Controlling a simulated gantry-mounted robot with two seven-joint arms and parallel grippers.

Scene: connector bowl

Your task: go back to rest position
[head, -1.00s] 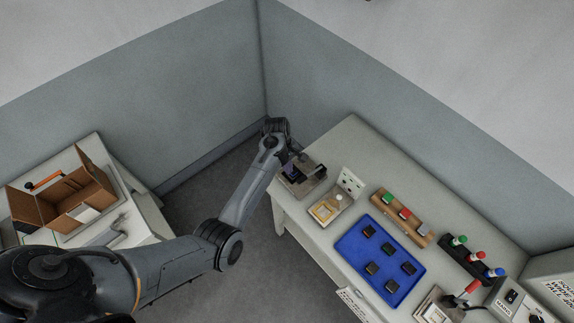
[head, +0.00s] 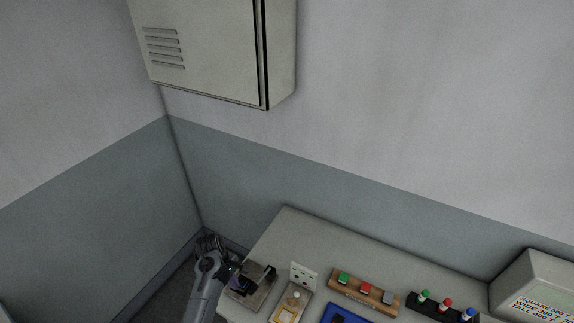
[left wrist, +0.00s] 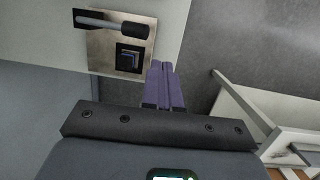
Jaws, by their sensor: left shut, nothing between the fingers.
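My left gripper (head: 239,284) is at the left end of the workbench (head: 300,228) in the head view, beside a metal plate fixture (head: 262,292) with a dark lever handle. In the left wrist view its purple fingers (left wrist: 162,70) are pressed together with nothing between them. The same fixture (left wrist: 105,55) shows there, with a lever and a small dark square block, just beyond and left of the fingertips. The fingers are apart from the block, as far as I can see. My right gripper is not in view.
Along the bench are a white socket plate (head: 304,274), a wooden block with coloured buttons (head: 363,290), a blue tray (head: 345,315) cut by the lower edge, and a dark rack with coloured caps (head: 443,306). A grey cabinet (head: 205,45) hangs on the wall.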

